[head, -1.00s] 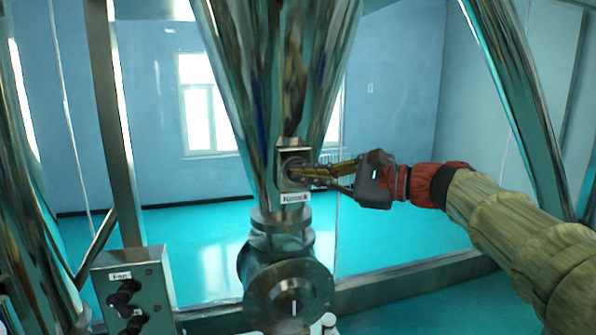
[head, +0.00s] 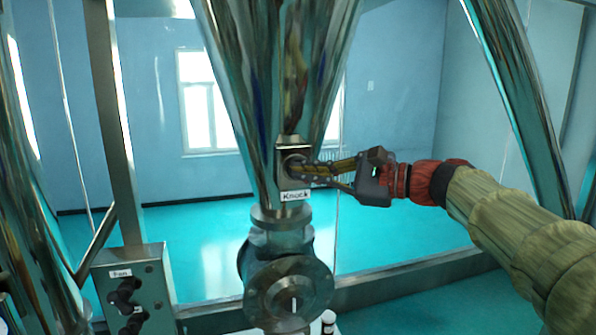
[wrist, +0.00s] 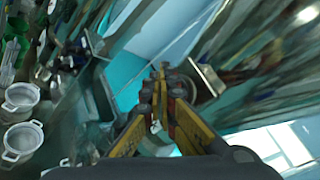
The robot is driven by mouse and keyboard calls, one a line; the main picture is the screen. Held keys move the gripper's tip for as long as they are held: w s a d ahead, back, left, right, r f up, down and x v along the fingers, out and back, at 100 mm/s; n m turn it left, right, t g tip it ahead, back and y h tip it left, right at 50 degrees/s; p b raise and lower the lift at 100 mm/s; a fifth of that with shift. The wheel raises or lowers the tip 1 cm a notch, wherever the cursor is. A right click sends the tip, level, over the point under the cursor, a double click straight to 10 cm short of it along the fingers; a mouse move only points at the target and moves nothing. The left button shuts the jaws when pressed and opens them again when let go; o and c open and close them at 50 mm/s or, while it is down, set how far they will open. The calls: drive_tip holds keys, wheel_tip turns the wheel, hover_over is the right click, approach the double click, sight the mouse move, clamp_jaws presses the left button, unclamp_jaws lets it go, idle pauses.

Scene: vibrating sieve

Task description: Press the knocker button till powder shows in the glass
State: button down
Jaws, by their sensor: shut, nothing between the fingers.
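The knocker button box (head: 294,149) is a small metal box with a "Knock" label (head: 295,196), mounted low on the steel cone. My gripper (head: 297,168) is shut and empty, with its fingertips at the front of the box, over the button. The button itself is hidden behind the fingers, so I cannot tell whether it is pressed. In the wrist view the closed yellow fingers (wrist: 160,72) point at the box (wrist: 207,82). Below the cone is a round metal flange (head: 289,291) with a dark centre. I see no clear powder there.
A control box (head: 133,290) with a "Fan" label and black knobs stands at lower left. Steel legs (head: 112,120) frame the cone. White pots (wrist: 22,140) show in the wrist view.

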idle(0.4)
drive_tip(key=shift+w+a, duration=0.1)
drive_tip(key=shift+w, duration=0.35)
drive_tip(key=shift+w+a+p, duration=0.2)
drive_tip(key=shift+w+p, duration=0.2)
drive_tip(key=shift+w, duration=0.35)
idle(1.3)
drive_tip(key=shift+s+d+b, duration=0.25)
drive_tip(key=shift+s+b, duration=0.4)
drive_tip(key=shift+s, duration=0.5)
drive_tip(key=s+b, duration=0.1)
drive_tip(key=s, duration=0.1)
drive_tip(key=s+d+b, duration=0.1)
drive_tip(key=s, duration=0.1)
drive_tip(key=shift+s+d, duration=0.2)
drive_tip(key=shift+s, duration=0.2)
